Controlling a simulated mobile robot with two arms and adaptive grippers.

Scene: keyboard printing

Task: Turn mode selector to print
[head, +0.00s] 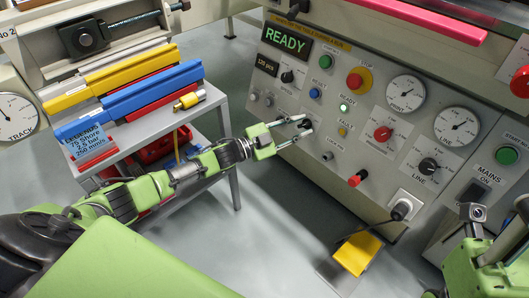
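The grey control panel (330,100) fills the right half of the head view. A black knob (288,76) on a pale plate sits at its upper left. My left gripper (305,126) reaches to the panel's lower left, its two fingers apart. Something dark, possibly a knob, shows between the fingertips; I cannot tell whether they touch it. I cannot read which control is the mode selector; the gripper hides part of this area. My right gripper (474,214) is partly in view at the lower right, away from these controls, its finger state unclear.
A green READY display (286,40), a red stop button (355,82), a red knob (383,133) and several dials are on the panel. A plug (402,209) with a cable juts out below. A trolley (150,122) with coloured bars stands left.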

